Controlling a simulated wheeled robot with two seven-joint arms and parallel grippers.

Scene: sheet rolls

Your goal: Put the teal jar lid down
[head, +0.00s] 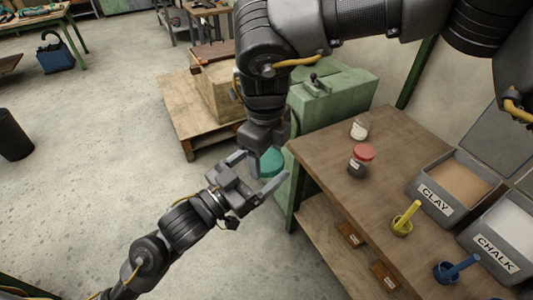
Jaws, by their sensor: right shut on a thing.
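The teal jar lid (270,164) is held over the floor, just off the left edge of the wooden workbench (385,210). My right gripper (262,150), on the arm coming down from the top right, is shut on it; its fingertips are partly hidden. My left gripper (264,167) comes from the lower left with its fingers spread. In the picture the lid lies between those fingers; I cannot tell whether they touch it. A jar with a red lid (364,152) and a small jar with white contents (359,130) stand on the bench.
A clay bin (425,212) and a chalk bin (480,247) stand along the bench's right side. A green cabinet (345,92) stands behind.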

